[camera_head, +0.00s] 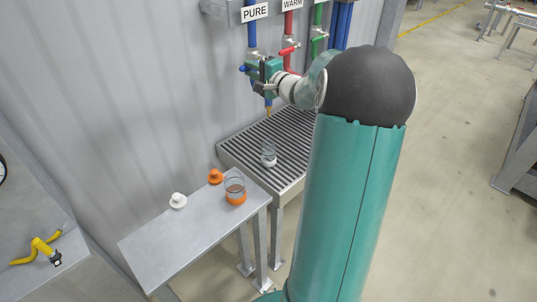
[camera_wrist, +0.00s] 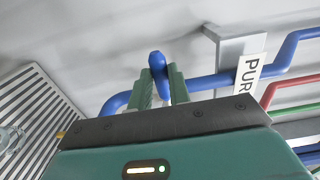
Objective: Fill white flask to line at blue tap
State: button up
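The blue tap (camera_head: 268,101) hangs from the PURE pipe, its nozzle pointing down above the grated drain. My gripper (camera_head: 256,67) is at the tap, and in the wrist view its two fingers (camera_wrist: 161,80) lie on either side of the blue tap handle (camera_wrist: 157,62), close against it. The white flask (camera_head: 268,156), clear glass with a white base, stands upright on the grate below the nozzle. Its glass also shows at the left edge of the wrist view (camera_wrist: 8,138). I cannot make out its line, its liquid level or any stream.
A clear flask with an orange base (camera_head: 235,190) stands on the grey side shelf (camera_head: 185,238), beside an orange stopper (camera_head: 215,176) and a white stopper (camera_head: 178,200). Red WARM (camera_head: 288,50) and green (camera_head: 318,40) taps are right of the blue one. The wall is close behind.

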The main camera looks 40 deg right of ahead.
grip_shut()
jog(key=f+n, duration=0.1)
jog(key=n, duration=0.1)
jog(key=f+n, duration=0.1)
jog(key=n, duration=0.1)
jog(key=shift+d+f, duration=0.25)
jog(key=shift+f, duration=0.05)
jog(key=f+n, duration=0.1)
jog(key=n, duration=0.1)
jog(key=d+f+n, duration=0.1)
jog(key=n, duration=0.1)
jog(key=shift+d, duration=0.15)
jog(key=shift+f, duration=0.1)
